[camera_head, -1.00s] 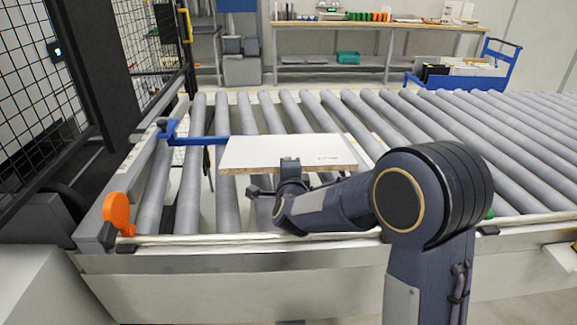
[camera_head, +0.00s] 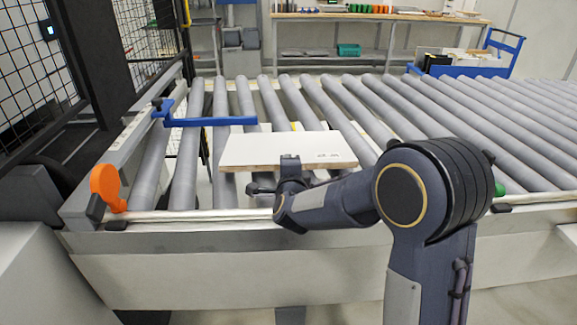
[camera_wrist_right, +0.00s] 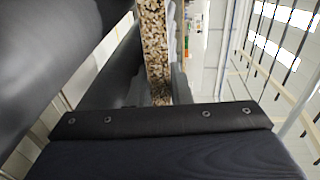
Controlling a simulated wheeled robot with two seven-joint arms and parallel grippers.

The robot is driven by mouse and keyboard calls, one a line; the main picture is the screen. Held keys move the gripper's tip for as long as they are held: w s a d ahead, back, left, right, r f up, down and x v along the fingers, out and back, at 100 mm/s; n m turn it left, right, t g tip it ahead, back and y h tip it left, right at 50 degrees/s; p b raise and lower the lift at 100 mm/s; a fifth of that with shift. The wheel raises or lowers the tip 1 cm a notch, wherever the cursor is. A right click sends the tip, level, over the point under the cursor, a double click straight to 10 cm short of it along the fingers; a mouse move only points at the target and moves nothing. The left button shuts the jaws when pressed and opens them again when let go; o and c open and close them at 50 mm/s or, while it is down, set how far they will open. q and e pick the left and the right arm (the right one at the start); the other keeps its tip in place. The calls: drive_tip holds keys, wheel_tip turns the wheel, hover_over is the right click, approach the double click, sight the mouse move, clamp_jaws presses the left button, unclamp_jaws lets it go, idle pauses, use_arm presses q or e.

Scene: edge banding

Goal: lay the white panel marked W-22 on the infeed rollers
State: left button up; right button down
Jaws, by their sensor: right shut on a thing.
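A white panel (camera_head: 280,148) with a small dark mark near its right end, too small to read, is held level over the front of the grey infeed rollers (camera_head: 240,100). My right gripper (camera_head: 289,165) is shut on the panel's near edge. In the right wrist view, the panel's brown chipboard edge (camera_wrist_right: 155,45) sits between the fingers of the gripper (camera_wrist_right: 160,95). I cannot tell whether the panel's underside touches the rollers. The left gripper is not in view.
A blue stop bar (camera_head: 210,121) lies across the rollers behind the panel's left part. An orange piece (camera_head: 107,187) stands at the front left corner. A mesh fence (camera_head: 30,80) borders the left. Rollers are clear to the right. A blue cart (camera_head: 500,55) and bench (camera_head: 380,17) stand behind.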

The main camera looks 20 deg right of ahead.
drive_tip(key=shift+r, duration=0.25)
drive_tip(key=c, duration=1.3)
unclamp_jaws()
drive_tip(key=shift+o, duration=1)
drive_tip(key=shift+f, duration=0.35)
drive_tip(key=o, duration=0.9)
drive_tip(key=shift+r, duration=0.15)
